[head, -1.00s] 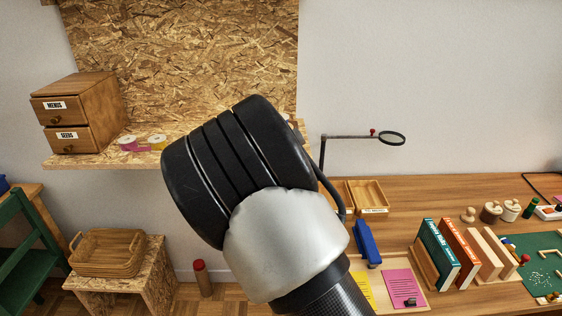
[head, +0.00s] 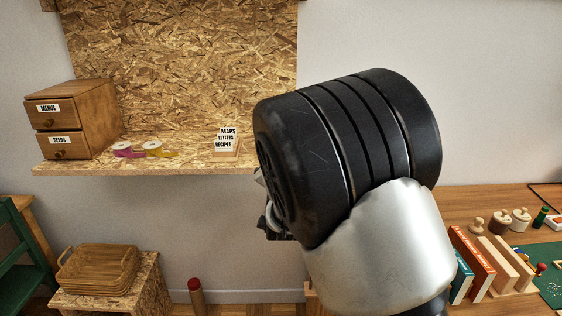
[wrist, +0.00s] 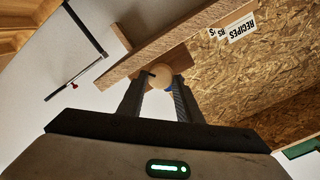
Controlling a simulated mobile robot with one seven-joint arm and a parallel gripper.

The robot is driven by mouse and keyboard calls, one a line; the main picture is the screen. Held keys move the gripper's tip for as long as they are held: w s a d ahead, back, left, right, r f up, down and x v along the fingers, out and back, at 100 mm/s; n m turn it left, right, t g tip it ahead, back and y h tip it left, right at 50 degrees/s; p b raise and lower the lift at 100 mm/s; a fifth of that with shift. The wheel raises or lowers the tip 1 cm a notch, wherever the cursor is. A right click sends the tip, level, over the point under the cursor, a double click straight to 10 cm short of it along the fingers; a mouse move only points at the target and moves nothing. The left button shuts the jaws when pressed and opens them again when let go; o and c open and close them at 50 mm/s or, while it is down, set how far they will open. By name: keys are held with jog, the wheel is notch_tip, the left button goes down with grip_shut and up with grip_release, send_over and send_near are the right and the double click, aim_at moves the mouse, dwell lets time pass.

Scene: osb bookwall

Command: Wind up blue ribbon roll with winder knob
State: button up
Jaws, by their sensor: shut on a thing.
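In the wrist view, my gripper (wrist: 160,84) is shut on a pale round wooden knob (wrist: 161,73), the winder knob, with one finger on each side. A small patch of blue (wrist: 169,89), which looks like the blue ribbon roll, shows beside the knob near the right finger. The rest of the roll is hidden by the fingers and knob. In the head view, my thick black and silver arm covers the knob and the roll. Only a small part of my gripper shows at the arm's left edge.
An OSB shelf (head: 190,164) holds a drawer box (head: 75,118), a pink roll (head: 124,150), a yellow roll (head: 158,149) and a label card stand (head: 226,140). Baskets (head: 98,270) stand below. Books (head: 473,262) stand on the desk at right.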

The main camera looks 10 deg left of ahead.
jog(key=o, duration=1)
jog(key=shift+o, duration=0.2)
jog(key=shift+f, duration=0.1)
jog(key=shift+p, duration=0.35)
